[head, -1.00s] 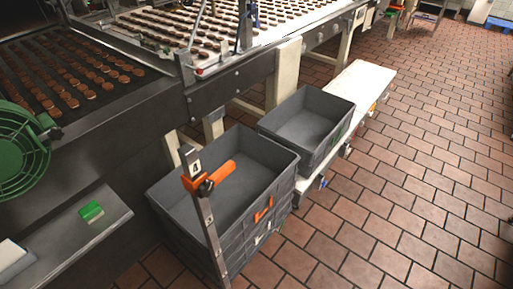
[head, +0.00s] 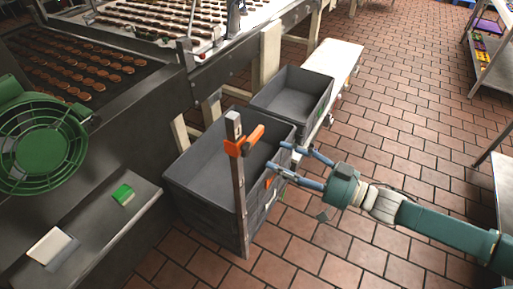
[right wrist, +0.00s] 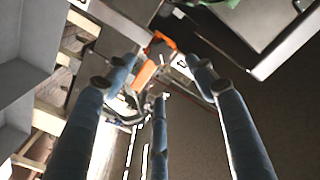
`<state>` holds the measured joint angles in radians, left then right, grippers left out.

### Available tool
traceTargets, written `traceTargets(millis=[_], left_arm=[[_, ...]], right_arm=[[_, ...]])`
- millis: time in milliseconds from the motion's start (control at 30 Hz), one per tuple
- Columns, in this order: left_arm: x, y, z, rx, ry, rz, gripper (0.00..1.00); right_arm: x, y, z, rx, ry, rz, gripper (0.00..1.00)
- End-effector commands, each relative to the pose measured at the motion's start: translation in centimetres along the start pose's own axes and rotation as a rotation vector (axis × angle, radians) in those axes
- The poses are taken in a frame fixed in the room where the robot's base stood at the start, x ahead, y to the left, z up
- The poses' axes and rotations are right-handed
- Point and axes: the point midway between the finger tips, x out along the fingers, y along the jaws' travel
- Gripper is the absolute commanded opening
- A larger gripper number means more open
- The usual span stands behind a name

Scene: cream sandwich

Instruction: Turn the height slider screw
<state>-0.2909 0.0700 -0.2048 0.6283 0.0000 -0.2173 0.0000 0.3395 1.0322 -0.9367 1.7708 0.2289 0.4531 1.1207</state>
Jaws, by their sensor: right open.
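The orange height slider screw (head: 254,136) sits on an orange clamp around an upright metal post (head: 240,195), in front of a grey crate. Its handle points up and to the right in the head view. My right gripper (head: 277,156) is open, its blue fingers reaching in from the right. The fingertips are just right of the handle, apart from it as far as I can tell. In the right wrist view orange parts (right wrist: 146,75) show between the spread fingers (right wrist: 162,75). My left gripper is out of view.
Stacked grey crates (head: 205,180) stand right behind the post, with another grey crate (head: 288,95) on a white bench (head: 336,58). A green fan (head: 40,145) and a metal shelf (head: 100,225) with a green block (head: 123,194) are at left.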

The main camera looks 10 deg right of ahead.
Motion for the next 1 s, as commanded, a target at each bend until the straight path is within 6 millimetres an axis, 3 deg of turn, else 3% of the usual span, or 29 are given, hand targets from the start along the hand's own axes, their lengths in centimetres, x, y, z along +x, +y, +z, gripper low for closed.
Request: traceTargets(millis=[200,400,800,867,1000], left_arm=[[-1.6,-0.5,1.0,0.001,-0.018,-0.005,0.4],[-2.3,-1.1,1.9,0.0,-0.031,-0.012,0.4],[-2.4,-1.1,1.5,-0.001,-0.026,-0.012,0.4],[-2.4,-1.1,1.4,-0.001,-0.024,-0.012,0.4],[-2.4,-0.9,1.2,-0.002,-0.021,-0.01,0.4]], right_arm=[[4.5,-0.1,-0.4,-0.001,0.003,-0.001,0.55],[7.1,0.0,-0.2,-0.001,0.001,0.001,0.55],[8.0,0.1,0.0,-0.002,-0.001,0.003,0.55],[8.0,0.1,0.0,-0.002,-0.001,0.003,0.47],[8.0,0.1,0.0,-0.002,0.0,0.003,0.19]])
